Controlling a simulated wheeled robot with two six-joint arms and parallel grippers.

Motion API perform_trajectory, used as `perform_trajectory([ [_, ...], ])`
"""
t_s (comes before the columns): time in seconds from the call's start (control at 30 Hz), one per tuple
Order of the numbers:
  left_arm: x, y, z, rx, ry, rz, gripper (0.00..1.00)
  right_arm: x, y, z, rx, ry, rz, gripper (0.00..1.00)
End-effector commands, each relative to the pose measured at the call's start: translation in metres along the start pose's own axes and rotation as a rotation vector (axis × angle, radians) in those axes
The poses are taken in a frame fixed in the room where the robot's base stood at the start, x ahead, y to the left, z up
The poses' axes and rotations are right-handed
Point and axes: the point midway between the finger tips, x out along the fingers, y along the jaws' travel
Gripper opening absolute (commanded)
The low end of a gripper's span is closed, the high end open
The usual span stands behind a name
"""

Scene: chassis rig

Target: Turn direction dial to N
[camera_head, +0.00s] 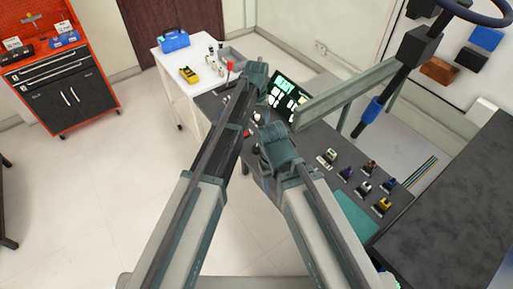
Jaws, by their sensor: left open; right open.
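A dark bench (320,140) carries a row of small control modules: a green-and-white one (327,157), a purple one (347,173), a brown one (369,168), a white one (363,188), a blue one (388,184) and a yellow one (381,205). I cannot tell which thing is the direction dial, and no N mark is readable. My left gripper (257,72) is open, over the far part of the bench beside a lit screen. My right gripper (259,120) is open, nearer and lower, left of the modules. My arms hide part of the bench. I see nothing held in either gripper.
The lit screen (284,95) shows green and white blocks. A pale beam (345,92) and a steering wheel (478,10) on a dark column stand at right. A white table (178,62) with a blue box (174,40) is at upper left, beyond open floor.

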Motion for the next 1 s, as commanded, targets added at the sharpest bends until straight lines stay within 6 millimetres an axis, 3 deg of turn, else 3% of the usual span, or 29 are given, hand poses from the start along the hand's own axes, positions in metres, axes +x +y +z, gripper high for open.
perform_trajectory([
  [0.37, 0.016, 0.000, 0.002, 0.001, 0.000, 0.000, 0.78, 0.016, -0.002, -0.001, 0.000, 0.000, 0.000, 0.66],
  [1.0, 0.104, 0.000, 0.002, 0.001, 0.000, 0.000, 0.78, 0.103, -0.010, -0.006, 0.001, 0.000, 0.000, 0.66],
])
